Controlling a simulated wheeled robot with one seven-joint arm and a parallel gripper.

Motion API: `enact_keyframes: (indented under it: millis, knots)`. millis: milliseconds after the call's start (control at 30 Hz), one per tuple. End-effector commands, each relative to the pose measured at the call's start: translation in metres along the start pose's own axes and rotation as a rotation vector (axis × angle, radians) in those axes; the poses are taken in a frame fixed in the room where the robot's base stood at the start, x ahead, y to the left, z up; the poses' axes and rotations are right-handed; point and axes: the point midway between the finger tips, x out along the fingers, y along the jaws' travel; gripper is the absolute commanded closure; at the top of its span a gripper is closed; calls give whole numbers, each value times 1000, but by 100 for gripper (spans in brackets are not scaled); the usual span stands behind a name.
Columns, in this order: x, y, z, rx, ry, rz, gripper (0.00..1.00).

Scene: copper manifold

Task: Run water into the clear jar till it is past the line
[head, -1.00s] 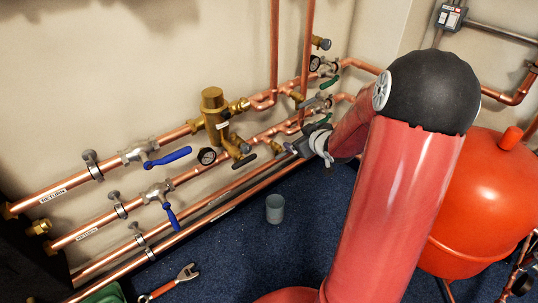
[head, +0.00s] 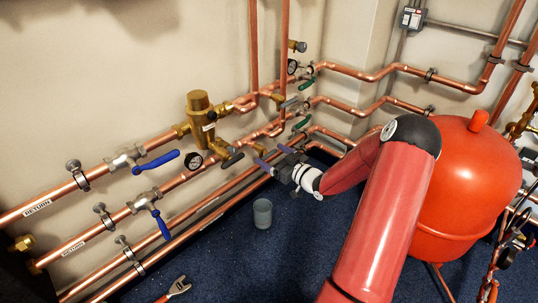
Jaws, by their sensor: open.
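The jar (head: 262,214) is a small greyish, see-through cup standing upright on the blue floor, in front of the lowest copper pipes. I cannot make out a line on it or any water in it. My gripper (head: 273,158) is open, above and slightly right of the jar in the picture, close to the copper pipes. Its two bluish fingers point toward the pipework and hold nothing that I can see. A brass fitting with a dark lever (head: 232,159) is just left of the fingers. Another small brass tap (head: 296,46) is higher on the wall pipe.
A green lever (head: 303,124) is behind the gripper. A red tank (head: 466,185) stands right.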

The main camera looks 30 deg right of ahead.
Motion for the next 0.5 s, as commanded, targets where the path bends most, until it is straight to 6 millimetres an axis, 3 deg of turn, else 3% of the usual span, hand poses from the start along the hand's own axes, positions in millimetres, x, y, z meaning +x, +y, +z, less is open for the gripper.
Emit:
enact_keyframes:
  millis: [200,467,500]
  knots:
    - [19,0,0,-1,0,0,15]
    - [20,0,0,-1,-1,1,15]
    - [20,0,0,-1,-1,1,18]
